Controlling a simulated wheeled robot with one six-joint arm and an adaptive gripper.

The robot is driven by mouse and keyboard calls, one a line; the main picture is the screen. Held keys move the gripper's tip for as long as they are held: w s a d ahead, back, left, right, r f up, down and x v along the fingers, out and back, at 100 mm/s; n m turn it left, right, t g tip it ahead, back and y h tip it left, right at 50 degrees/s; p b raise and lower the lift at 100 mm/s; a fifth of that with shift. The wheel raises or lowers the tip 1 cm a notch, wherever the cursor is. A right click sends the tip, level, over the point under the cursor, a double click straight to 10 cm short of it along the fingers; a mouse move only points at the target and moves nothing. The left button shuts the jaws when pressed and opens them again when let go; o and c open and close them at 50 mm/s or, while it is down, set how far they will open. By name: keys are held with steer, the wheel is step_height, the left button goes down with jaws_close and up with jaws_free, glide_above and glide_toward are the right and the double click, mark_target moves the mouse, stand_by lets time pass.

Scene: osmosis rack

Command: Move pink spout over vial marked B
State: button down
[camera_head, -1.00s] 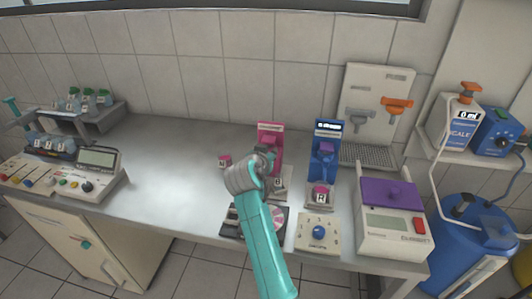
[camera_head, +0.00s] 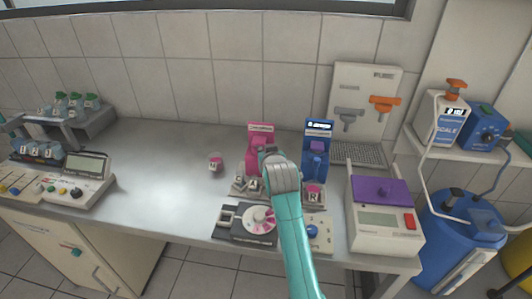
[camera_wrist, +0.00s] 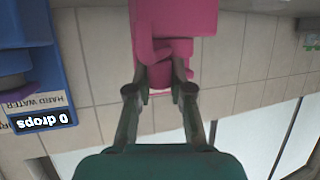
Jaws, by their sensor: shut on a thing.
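The pink dispenser (camera_head: 261,130) stands at the back of the bench, left of the blue one. My gripper (camera_head: 267,153) is at its front, and my arm hides part of its lower half. In the wrist view my gripper (camera_wrist: 160,76) is shut on the pink spout (camera_wrist: 161,50), with one finger on each side. Small labelled vials (camera_head: 253,185) stand in a holder below the pink dispenser; one seems to read A. The vial marked B cannot be made out now; my gripper and arm cover the right part of the holder.
The blue dispenser (camera_head: 318,148) stands close on the right, with a vial marked R (camera_head: 314,193) below it. A loose pink-topped vial (camera_head: 215,162) is on the left. A dial device (camera_head: 250,222) and a purple-lidded machine (camera_head: 382,215) stand near the front. The bench's left middle is clear.

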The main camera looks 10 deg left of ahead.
steer(key=c, duration=1)
jaws_free()
steer(key=v, duration=1.2)
